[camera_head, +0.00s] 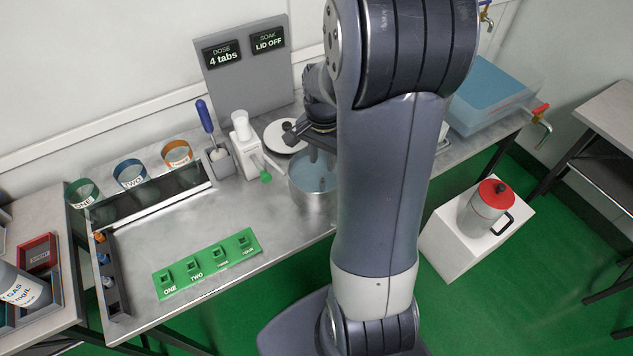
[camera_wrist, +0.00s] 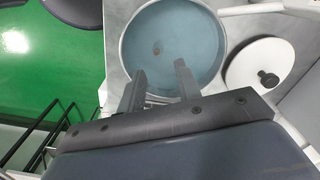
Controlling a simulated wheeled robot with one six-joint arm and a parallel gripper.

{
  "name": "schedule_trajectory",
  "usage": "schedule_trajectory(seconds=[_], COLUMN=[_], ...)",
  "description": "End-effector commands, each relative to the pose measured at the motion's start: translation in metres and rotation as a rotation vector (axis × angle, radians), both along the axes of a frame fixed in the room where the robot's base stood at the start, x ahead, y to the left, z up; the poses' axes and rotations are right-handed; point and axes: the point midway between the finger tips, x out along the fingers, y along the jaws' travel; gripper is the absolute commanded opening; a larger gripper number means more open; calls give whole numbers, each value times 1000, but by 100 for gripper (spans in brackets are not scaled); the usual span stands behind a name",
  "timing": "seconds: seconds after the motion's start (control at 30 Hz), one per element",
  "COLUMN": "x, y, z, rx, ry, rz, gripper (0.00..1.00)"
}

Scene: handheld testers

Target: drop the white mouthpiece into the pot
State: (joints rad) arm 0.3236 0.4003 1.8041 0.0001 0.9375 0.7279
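The metal pot (camera_head: 312,207) stands on the steel bench, full of bluish liquid. In the wrist view the pot (camera_wrist: 125,40) fills the upper middle, and a small brownish spot shows in its liquid. My gripper (camera_head: 322,154) is over the pot, pointing down. In the wrist view my gripper (camera_wrist: 159,82) has its two fingers apart with nothing seen between them. A small whitish piece (camera_head: 107,282) sits in the dark rack at the bench's left end; I cannot tell whether it is the white mouthpiece. No mouthpiece shows clearly elsewhere.
A white lid (camera_wrist: 262,62) with a black knob lies beside the pot. A white dispenser (camera_head: 244,150) and a blue-handled tool (camera_head: 204,116) stand left of it.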

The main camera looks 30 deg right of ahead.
Motion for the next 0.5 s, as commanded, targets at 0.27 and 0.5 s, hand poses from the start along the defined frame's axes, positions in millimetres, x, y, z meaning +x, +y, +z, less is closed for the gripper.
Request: schedule_trajectory(seconds=[0.27,0.5], x=[1,1], y=[0,0], z=[52,92], rx=[-2,-2], ry=[-6,-3], rz=[0,0], gripper=[33,33])
